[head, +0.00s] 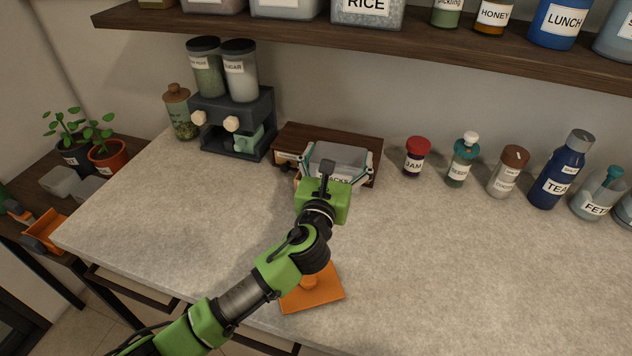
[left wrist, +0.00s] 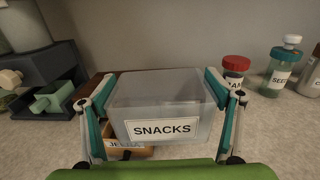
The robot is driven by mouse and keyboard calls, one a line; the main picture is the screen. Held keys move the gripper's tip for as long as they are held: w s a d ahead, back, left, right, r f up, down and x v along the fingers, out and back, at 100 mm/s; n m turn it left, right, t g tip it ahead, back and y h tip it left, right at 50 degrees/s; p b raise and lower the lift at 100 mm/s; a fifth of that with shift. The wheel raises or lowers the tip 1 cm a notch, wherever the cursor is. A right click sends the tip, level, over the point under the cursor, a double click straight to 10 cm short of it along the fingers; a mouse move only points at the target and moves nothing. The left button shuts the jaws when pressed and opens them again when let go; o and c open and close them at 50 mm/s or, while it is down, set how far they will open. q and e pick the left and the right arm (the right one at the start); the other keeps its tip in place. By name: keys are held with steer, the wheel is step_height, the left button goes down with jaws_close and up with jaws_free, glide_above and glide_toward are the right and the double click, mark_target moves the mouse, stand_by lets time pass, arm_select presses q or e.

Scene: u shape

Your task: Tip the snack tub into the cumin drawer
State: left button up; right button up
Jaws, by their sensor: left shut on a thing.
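My left gripper (head: 338,160) is shut on the snack tub, with one finger on each side. The tub (left wrist: 162,98) is a translucent grey open container with a SNACKS label, held roughly upright; I cannot see any contents. In the head view the tub (head: 340,154) is in front of a dark wooden drawer cabinet (head: 320,132). A light wooden drawer (head: 286,158) shows at the cabinet's left front. In the left wrist view a labelled drawer front (left wrist: 125,153) shows below the tub, its label partly hidden. No CUMIN label is readable. My right gripper is not in view.
A dark dispenser (head: 236,122) with two jars stands left of the cabinet. A red-lidded jam jar (head: 416,157), a seed jar (head: 462,160) and bottles line the right. An orange board (head: 318,291) lies at the front. A shelf (head: 400,50) hangs above. The counter's right middle is clear.

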arm_select(q)
steer(key=shift+r, duration=0.15)
steer(key=shift+s+d+r+p, duration=0.25)
steer(key=shift+d+r+p, duration=0.1)
steer(key=shift+p, duration=0.1)
steer(key=shift+s+d+r+p, duration=0.85)
steer(key=shift+s+d+p, duration=0.2)
steer(key=shift+s+p, duration=0.1)
steer(key=shift+s+d+r+p, duration=0.25)
steer(key=shift+s+d+p, duration=0.05)
steer(key=shift+s+d, duration=0.1)
steer(key=shift+a+f, duration=0.1)
